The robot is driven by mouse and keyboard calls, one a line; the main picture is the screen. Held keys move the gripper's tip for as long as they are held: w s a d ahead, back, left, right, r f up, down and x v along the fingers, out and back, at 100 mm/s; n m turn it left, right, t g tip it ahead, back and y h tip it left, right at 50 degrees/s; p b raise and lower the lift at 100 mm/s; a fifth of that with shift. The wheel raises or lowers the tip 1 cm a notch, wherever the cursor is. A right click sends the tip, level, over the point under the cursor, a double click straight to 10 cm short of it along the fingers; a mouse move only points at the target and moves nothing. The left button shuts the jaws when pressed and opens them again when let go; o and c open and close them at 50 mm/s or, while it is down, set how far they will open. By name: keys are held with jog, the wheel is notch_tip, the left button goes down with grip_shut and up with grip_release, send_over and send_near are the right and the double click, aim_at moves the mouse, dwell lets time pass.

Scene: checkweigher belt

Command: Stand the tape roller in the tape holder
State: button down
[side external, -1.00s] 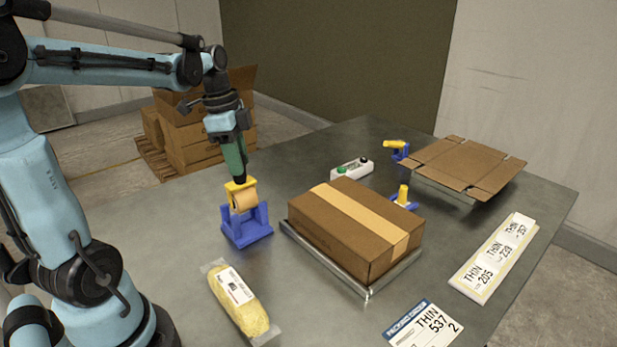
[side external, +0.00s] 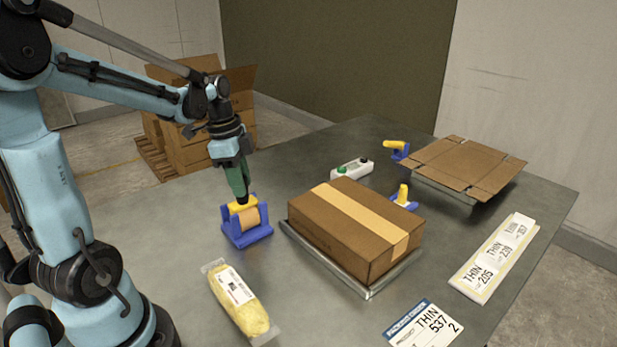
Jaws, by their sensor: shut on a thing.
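The tape roller, with a yellow frame and a tan roll (side external: 249,217), sits low between the walls of the blue tape holder (side external: 247,238) on the table. My gripper (side external: 242,200) points down from above and is shut on the yellow top of the tape roller (side external: 238,207). The roller looks roughly upright. The holder's walls hide its lower part, so I cannot tell whether it touches the bottom.
A taped carton (side external: 350,225) stands on a metal plate right of the holder. A yellow wrapped pack (side external: 240,299) lies in front. Label sheets (side external: 494,257), a flat carton (side external: 468,165) and a white button box (side external: 352,169) lie farther right and back.

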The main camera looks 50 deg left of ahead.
jog(key=c, duration=0.8)
grip_release()
jog(key=shift+o, duration=0.2)
notch_tip(320, 180, up, 12)
jog(key=s+a, duration=0.1)
jog(key=shift+s+a, duration=0.15)
jog(key=d+f+n+t, duration=0.3)
jog(key=d+f+n, duration=0.1)
jog(key=d, duration=0.4)
jog(key=d+f+n+t+y, duration=0.1)
jog(key=d+f+n+t, duration=0.1)
jog(key=d+f+n, duration=0.3)
jog(key=d, duration=0.3)
jog(key=shift+s+d+f+t, duration=0.15)
jog(key=shift+s+d+t, duration=0.25)
